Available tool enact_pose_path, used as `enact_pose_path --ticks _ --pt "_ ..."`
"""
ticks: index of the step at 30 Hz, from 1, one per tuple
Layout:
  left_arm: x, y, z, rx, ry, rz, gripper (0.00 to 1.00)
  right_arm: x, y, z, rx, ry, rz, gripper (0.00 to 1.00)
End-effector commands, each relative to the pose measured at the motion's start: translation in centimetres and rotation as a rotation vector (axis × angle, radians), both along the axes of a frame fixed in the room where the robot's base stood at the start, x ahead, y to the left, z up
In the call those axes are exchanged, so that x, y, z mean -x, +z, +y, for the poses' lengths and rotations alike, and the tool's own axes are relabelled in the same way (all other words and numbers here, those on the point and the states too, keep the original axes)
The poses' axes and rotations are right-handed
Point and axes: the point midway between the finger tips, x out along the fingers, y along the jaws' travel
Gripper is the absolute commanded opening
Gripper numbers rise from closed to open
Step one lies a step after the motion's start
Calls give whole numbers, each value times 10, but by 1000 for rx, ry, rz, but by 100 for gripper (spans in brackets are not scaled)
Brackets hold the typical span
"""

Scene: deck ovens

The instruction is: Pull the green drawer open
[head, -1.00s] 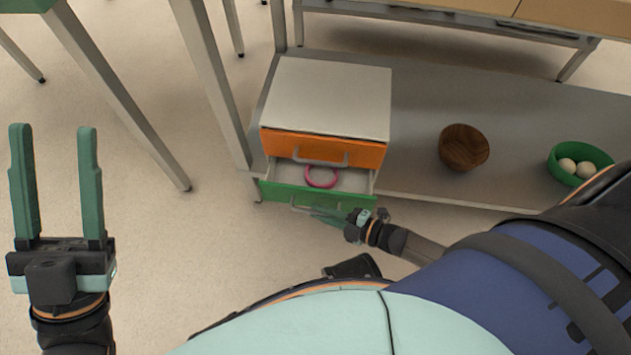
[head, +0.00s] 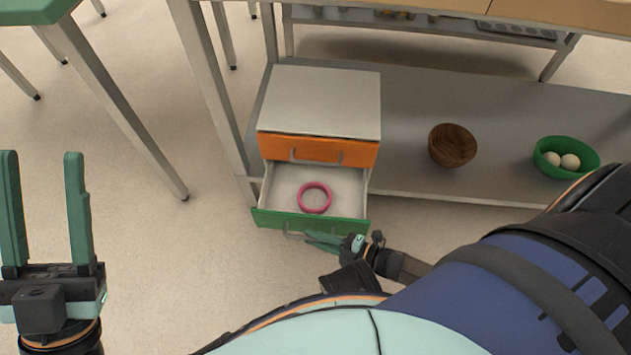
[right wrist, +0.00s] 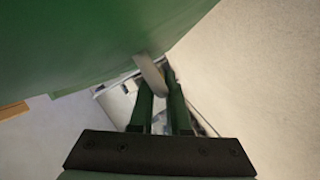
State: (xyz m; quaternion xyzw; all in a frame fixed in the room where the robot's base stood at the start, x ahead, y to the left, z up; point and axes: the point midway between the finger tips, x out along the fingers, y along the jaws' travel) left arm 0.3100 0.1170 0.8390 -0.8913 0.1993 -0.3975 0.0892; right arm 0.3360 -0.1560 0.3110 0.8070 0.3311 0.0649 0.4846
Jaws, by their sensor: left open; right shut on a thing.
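The green drawer (head: 268,217) is the lower drawer of a small white cabinet (head: 322,100) on a low grey shelf. It stands well out from the cabinet, and a pink ring (head: 314,197) lies inside it. My right gripper (head: 310,236) is at the drawer's front, shut on its grey handle (head: 291,229). In the right wrist view the fingers (right wrist: 160,85) close around the handle (right wrist: 149,70), below the green front (right wrist: 80,40). My left gripper (head: 42,165) is open and empty at the far left, away from the cabinet.
The orange drawer (head: 350,153) above is shut. A brown wooden bowl (head: 452,147) and a green bowl (head: 583,170) with two pale balls stand on the shelf (head: 410,110) to the right. A table leg (head: 125,115) stands to the left. The floor before the cabinet is clear.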

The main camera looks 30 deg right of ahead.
Motion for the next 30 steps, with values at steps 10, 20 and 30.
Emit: enact_pose_path --ticks 10,20,30 --pt "-1 1 1 9 4 1 50 0 0 -1 1 0 1 38" --pt "0 1 0 8 3 1 50 1 0 -1 0 1 1 45" --pt "1 20 1 15 -5 -2 50 44 14 -35 4 0 5 45"
